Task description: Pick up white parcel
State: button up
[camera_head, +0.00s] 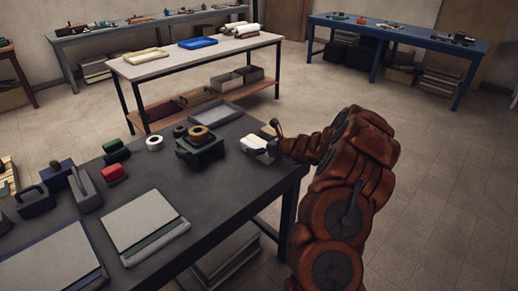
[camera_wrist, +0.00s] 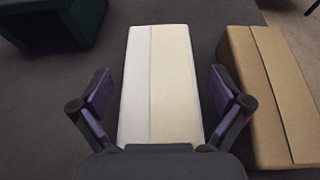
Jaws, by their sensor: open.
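The white parcel (camera_wrist: 160,82) is an oblong box, white and cream with a lengthwise seam, lying on the dark table top. In the head view it (camera_head: 254,146) shows near the table's right edge, partly covered by my gripper. My gripper (camera_head: 275,143) is open at the parcel. In the wrist view its two purple-padded fingers (camera_wrist: 162,95) stand to the left and right of the parcel's near half, with a gap on each side.
A brown cardboard box (camera_wrist: 272,95) lies close on the right of the parcel. A dark green box (camera_head: 201,152) with tape rolls stands to the left. A grey tray (camera_head: 216,115) lies behind. The table (camera_head: 215,200) is bare in front of the parcel.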

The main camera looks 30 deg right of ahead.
jog(key=shift+f, duration=0.1)
jog(key=c, duration=1.5)
jog(key=shift+a, duration=0.1)
